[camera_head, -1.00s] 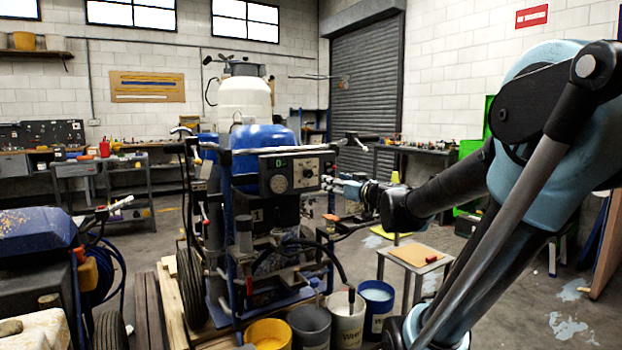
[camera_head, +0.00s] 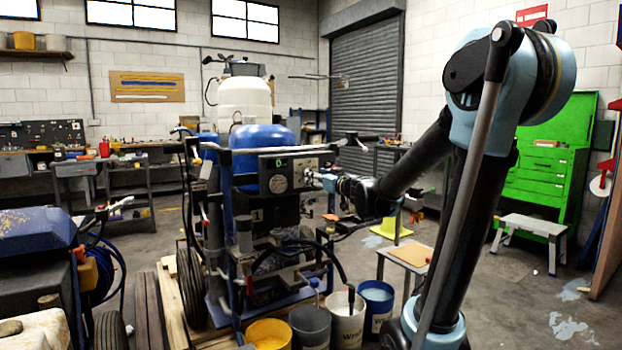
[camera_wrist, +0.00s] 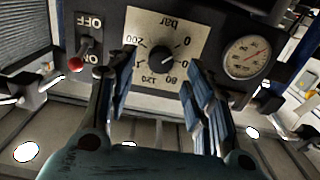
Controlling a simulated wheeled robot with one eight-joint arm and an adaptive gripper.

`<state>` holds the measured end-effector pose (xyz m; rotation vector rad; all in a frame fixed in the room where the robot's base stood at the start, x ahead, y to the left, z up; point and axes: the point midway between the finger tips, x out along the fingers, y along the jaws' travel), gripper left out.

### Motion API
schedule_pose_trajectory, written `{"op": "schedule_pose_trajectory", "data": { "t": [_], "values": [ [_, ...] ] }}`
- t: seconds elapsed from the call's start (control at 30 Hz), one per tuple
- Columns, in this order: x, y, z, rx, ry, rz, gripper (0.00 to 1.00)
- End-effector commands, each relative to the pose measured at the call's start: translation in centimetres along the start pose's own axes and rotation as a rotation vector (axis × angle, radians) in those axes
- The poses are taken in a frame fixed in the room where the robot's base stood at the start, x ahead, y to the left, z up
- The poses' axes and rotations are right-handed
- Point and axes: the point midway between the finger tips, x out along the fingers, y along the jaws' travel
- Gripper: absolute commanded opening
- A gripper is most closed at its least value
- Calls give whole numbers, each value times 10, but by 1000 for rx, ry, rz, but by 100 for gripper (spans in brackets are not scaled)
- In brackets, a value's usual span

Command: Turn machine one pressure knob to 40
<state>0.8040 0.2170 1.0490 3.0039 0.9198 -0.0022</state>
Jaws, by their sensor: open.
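The black pressure knob (camera_wrist: 162,56) sits on a pale plate marked "bar", with numbers from 0 to 200 around it. The wrist view shows it upside down. The knob's exact setting is hard to read. My gripper (camera_wrist: 158,76) is open, with one blue-padded finger on each side in front of the knob. In the wrist view the knob shows in the gap, and I cannot tell whether either finger touches it. In the head view my gripper (camera_head: 322,180) is at the right part of the machine's control panel (camera_head: 268,163), covering the knob area.
A round pressure gauge (camera_wrist: 247,57) is beside the knob plate. A red-tipped ON/OFF switch (camera_wrist: 78,62) is on the other side. Several buckets (camera_head: 345,318) stand below the machine, and a small table (camera_head: 412,255) is to its right. Another machine (camera_head: 38,235) stands at left.

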Motion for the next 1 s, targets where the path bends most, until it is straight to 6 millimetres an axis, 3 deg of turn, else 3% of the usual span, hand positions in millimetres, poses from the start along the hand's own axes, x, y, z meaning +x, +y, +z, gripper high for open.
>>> {"op": "schedule_pose_trajectory", "data": {
  "t": [0.4, 0.83, 1.0],
  "values": [
    [43, 0, 0, 0, 0, -1, 48],
    [48, 0, 0, 0, 0, 0, 48],
    [48, 0, 0, 0, 0, 0, 12]
  ]
}}
